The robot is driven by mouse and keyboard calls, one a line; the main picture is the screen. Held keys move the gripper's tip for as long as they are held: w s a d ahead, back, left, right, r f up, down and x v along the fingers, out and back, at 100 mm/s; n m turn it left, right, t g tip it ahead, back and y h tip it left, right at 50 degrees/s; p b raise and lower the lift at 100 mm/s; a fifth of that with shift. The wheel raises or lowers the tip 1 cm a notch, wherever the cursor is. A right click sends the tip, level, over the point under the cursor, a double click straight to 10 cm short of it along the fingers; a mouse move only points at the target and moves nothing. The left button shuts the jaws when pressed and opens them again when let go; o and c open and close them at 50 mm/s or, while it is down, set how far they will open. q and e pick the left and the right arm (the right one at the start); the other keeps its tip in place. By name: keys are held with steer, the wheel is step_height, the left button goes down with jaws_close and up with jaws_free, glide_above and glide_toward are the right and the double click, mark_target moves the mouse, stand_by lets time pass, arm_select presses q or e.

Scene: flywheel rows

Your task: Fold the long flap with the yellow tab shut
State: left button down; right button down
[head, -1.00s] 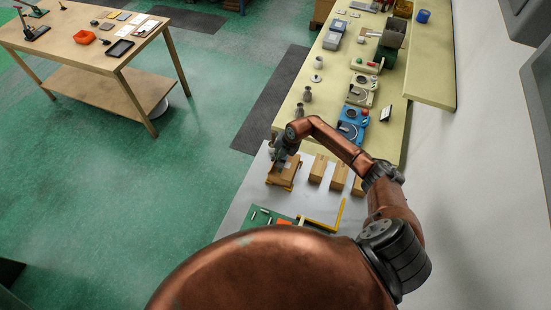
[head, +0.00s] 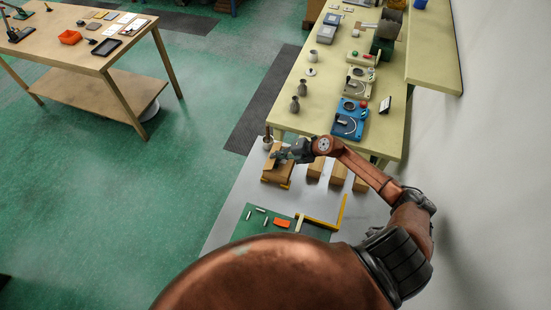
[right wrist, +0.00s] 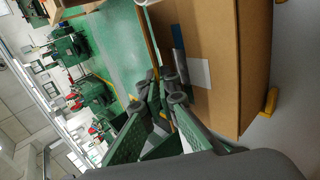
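The cardboard box (head: 276,175) sits on the grey bench top, between small yellow pieces at its base. A light flap (head: 273,150) appears to stand tilted up beside my gripper; its yellow tab is not clear. My right gripper (head: 280,157) is over the box's top in the head view. In the right wrist view the box (right wrist: 235,65) fills the right side, with a white label (right wrist: 193,72) and a blue strip (right wrist: 178,37). There my right gripper's fingertips (right wrist: 160,88) are close together beside the box, apparently shut with nothing clearly held. My left gripper is not in view.
Several brown blocks (head: 315,169) stand to the right of the box. A green mat (head: 257,226) with small parts and a yellow angle bar (head: 341,212) lie in front. A cream bench (head: 310,117) with devices stands beyond.

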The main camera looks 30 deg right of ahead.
steer(key=shift+s+a+f, duration=0.1)
steer(key=shift+s+f, duration=0.05)
steer(key=shift+f, duration=0.1)
steer(key=c, duration=2.2)
jaws_free()
steer(key=shift+r, duration=0.1)
step_height(320, 180, up, 10)
steer(key=shift+r, duration=0.1)
